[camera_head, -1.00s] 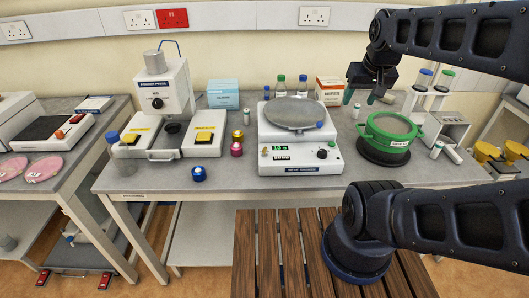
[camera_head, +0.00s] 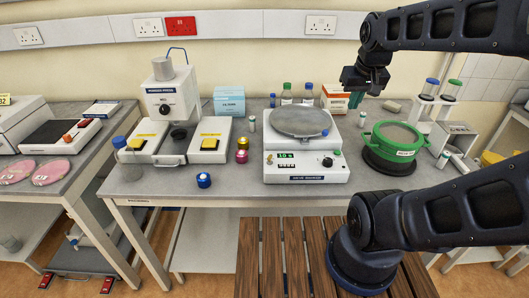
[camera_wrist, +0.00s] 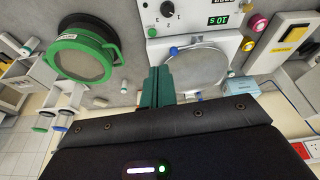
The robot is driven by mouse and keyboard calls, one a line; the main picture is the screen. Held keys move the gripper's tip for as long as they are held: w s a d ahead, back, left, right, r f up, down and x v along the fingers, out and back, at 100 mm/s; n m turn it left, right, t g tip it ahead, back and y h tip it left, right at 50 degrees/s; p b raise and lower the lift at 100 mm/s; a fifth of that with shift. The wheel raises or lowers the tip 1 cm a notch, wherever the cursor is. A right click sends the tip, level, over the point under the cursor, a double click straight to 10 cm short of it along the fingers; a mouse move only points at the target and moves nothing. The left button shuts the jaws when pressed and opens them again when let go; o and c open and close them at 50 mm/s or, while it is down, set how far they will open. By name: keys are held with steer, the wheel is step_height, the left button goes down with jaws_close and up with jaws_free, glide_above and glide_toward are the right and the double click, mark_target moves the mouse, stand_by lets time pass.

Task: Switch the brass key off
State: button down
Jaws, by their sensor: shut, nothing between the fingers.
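The brass key (camera_head: 269,158) is a small gold piece at the left of the front panel of the white sieve shaker (camera_head: 300,175), beside the lit green display (camera_head: 286,156). Its turned position is too small to tell. My gripper (camera_head: 355,100) has teal fingers, shut together and empty. It hangs above the bench behind and right of the shaker, apart from the key.
Bottles and a wipes box (camera_head: 335,98) stand behind. The bench before the panel is clear.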

steer(key=w+a+f+n+g, duration=0.1)
steer(key=w+a+n+g, duration=0.1)
steer(key=w+a, duration=0.35)
steer(key=n+g+h, duration=0.1)
steer(key=n+g, duration=0.1)
steer(key=n, duration=0.3)
glide_above(270, 158)
steer(key=w+d, duration=0.2)
steer(key=w, duration=0.4)
step_height(270, 158, down, 6)
steer(key=a+f+n+g+h, duration=0.1)
steer(key=a+f, duration=0.4)
steer(key=a, duration=0.4)
steer(key=shift+s+a+n, duration=0.15)
steer(key=shift+s+n, duration=0.25)
steer(key=shift+s, duration=0.05)
steer(key=shift+s+d+f, duration=0.7)
steer(key=shift+d+f, duration=0.15)
steer(key=shift+f, duration=0.75)
steer(key=shift+s+d+f, duration=0.7)
steer(key=shift+d+f, duration=0.15)
steer(key=shift+f, duration=0.75)
steer(key=shift+s+d+f, duration=0.7)
steer(key=shift+d+f, duration=0.15)
steer(key=shift+f, duration=0.75)
